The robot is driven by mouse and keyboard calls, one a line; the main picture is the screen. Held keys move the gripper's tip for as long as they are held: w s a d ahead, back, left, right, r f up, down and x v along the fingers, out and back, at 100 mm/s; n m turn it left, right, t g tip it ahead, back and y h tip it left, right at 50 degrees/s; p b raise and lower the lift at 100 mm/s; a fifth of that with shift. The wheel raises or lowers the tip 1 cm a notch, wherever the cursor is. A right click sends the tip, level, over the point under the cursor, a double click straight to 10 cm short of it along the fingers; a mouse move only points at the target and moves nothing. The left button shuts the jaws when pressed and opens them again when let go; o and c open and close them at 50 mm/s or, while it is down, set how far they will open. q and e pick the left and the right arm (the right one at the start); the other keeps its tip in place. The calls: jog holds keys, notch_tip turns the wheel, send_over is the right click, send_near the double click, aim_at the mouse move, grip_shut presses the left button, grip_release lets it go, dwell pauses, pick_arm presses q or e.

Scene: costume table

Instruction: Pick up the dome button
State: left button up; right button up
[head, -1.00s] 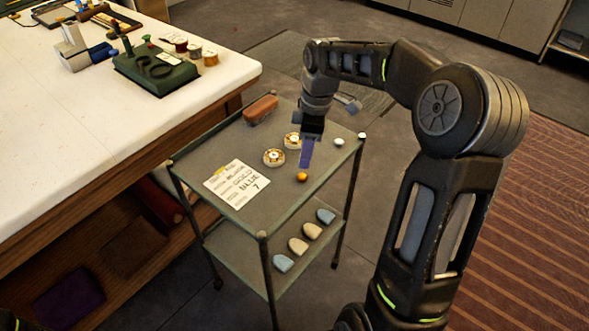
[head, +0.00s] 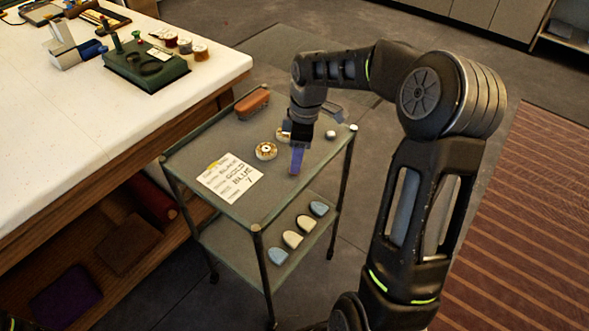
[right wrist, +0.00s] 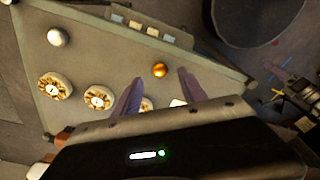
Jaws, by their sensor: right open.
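A small shiny gold dome button (right wrist: 160,70) lies on the grey trolley top and shows between my right gripper's fingertips in the right wrist view. In the head view the purple fingers hide it. My right gripper (head: 296,160) points down over the trolley top. In the right wrist view its two purple fingers (right wrist: 160,76) are spread apart with nothing held. I cannot tell how high the tips are above the top. My left gripper is out of view.
The trolley top (head: 222,143) also bears a handwritten card (head: 230,178), patterned round buttons (head: 265,151), white domed pieces (head: 331,134) and a brown block (head: 252,103). Several rounded pieces (head: 292,239) lie on the lower shelf. A white-topped table (head: 60,120) stands left.

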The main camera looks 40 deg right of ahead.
notch_tip(320, 180, down, 4)
jog(key=shift+w+a+r, duration=0.1)
jog(key=shift+a+r, duration=0.05)
jog(key=shift+c, duration=0.3)
grip_shut()
dwell(0.6)
